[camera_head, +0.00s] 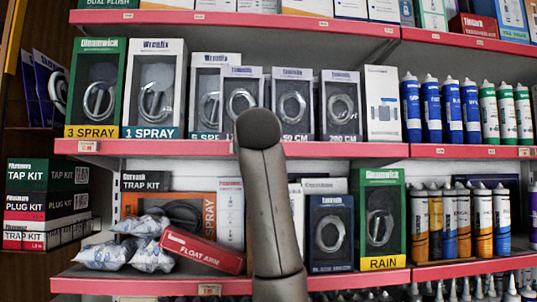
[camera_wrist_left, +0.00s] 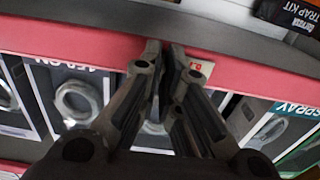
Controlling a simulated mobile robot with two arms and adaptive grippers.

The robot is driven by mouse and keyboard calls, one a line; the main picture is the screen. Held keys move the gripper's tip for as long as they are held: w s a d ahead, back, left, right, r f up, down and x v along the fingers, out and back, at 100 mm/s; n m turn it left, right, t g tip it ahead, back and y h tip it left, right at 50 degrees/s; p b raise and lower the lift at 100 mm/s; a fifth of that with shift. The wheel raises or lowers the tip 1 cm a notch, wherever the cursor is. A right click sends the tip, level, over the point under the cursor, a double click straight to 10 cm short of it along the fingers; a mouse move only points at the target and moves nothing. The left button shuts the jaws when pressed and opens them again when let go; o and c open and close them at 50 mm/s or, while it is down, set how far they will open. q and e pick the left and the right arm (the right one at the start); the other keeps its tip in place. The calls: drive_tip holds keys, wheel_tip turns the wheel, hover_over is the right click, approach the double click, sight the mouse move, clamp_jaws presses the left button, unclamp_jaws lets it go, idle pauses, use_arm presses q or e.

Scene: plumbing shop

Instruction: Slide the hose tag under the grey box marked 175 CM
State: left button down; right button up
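The hose tag (camera_wrist_left: 201,68) is a small white tag with red print on the red shelf edge in the left wrist view, which is upside down. In the head view it is hidden behind my arm. My left gripper (camera_wrist_left: 165,46) has its fingertips close together at the shelf edge, just beside the tag; I cannot tell if they touch it. In the head view my left arm hides this gripper. A grey hose box (camera_head: 241,92) stands partly behind my arm. Its marking is covered, so I cannot read 175 CM on any box. My right gripper is not in view.
Beside it stand a grey box marked with 50 CM (camera_head: 291,100) and one marked 200 CM (camera_head: 341,105). SPRAY boxes (camera_head: 154,88) stand to the left, a white box (camera_head: 382,104) and tubes to the right. Another tag (camera_head: 88,146) sits on the red middle shelf edge (camera_head: 370,150).

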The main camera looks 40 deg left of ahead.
use_arm(q)
drive_tip(key=shift+w+d+r, duration=0.1)
drive_tip(key=shift+w+d, duration=0.05)
drive_tip(key=c, duration=1.6)
unclamp_jaws()
drive_tip(key=shift+d, duration=0.1)
drive_tip(key=shift+c, duration=0.2)
drive_tip(key=v, duration=1.2)
